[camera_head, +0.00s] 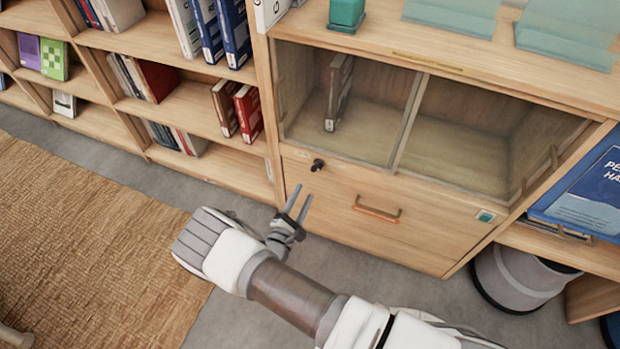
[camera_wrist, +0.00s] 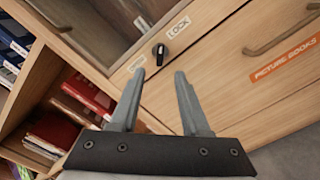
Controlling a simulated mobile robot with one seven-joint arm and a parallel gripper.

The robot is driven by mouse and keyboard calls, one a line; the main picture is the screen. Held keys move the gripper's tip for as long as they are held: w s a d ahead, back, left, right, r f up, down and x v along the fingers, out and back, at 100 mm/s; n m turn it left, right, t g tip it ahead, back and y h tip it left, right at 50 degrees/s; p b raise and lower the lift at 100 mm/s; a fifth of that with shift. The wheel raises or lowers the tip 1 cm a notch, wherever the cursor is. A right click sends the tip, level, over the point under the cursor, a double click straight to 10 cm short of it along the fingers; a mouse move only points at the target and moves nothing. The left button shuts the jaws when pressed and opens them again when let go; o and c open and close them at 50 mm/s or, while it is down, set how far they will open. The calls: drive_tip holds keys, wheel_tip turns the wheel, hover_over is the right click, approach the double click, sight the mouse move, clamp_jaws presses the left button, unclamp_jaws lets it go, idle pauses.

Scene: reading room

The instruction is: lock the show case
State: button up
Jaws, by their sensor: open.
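The show case (camera_head: 395,125) has two glass panes with a light divider, and a book stands inside at the left. Below the left pane is a black lock knob (camera_head: 318,165) on the wooden front. In the wrist view the lock knob (camera_wrist: 159,50) lies just beyond my fingertips, with a "LOCK" label (camera_wrist: 179,27) to its right and another small label to its lower left. My gripper (camera_head: 298,201) is open and empty, in front of the cabinet just below the knob. It also shows in the wrist view (camera_wrist: 160,72), its fingers apart and not touching the knob.
A drawer with an orange-brown handle (camera_head: 377,209) is under the case; its label (camera_wrist: 285,62) reads "PICTURE BOOKS". Open bookshelves (camera_head: 170,115) stand left. A grey bin (camera_head: 520,275) is at right. A woven rug (camera_head: 85,240) covers the left floor. A teal object (camera_head: 346,12) stands on top.

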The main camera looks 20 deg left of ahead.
drive_tip(key=s+p, duration=0.1)
drive_tip(key=s, duration=0.7)
drive_tip(key=shift+s+a, duration=0.35)
drive_tip(key=w+d+r+m+g+h, duration=0.25)
drive_tip(key=d+r+m+g, duration=0.35)
drive_tip(key=r, duration=0.4)
drive_tip(key=w+d+r+m+g+h, duration=0.25)
drive_tip(key=d+r+m+g, duration=0.2)
drive_tip(key=d+r, duration=0.4)
drive_tip(key=w+d+r+m+g+h, duration=0.2)
drive_tip(key=d+r+m+g+h, duration=0.2)
drive_tip(key=d+r+m, duration=0.45)
drive_tip(key=s+d+r+m+t+y, duration=0.1)
drive_tip(key=s+d+r+m+y, duration=0.35)
drive_tip(key=s+r, duration=0.4)
drive_tip(key=s+d+r+m+t+y, duration=0.1)
drive_tip(key=s+d+r+m+y, duration=0.2)
drive_tip(key=s+d+r+y, duration=0.5)
wheel_tip(320, 180, up, 21)
drive_tip(key=w+a+h+p, duration=0.1)
drive_tip(key=a+h+p, duration=0.1)
drive_tip(key=p, duration=1.6)
drive_tip(key=shift+a+f, duration=0.2)
drive_tip(key=shift+a, duration=0.15)
drive_tip(key=shift+n, duration=0.25)
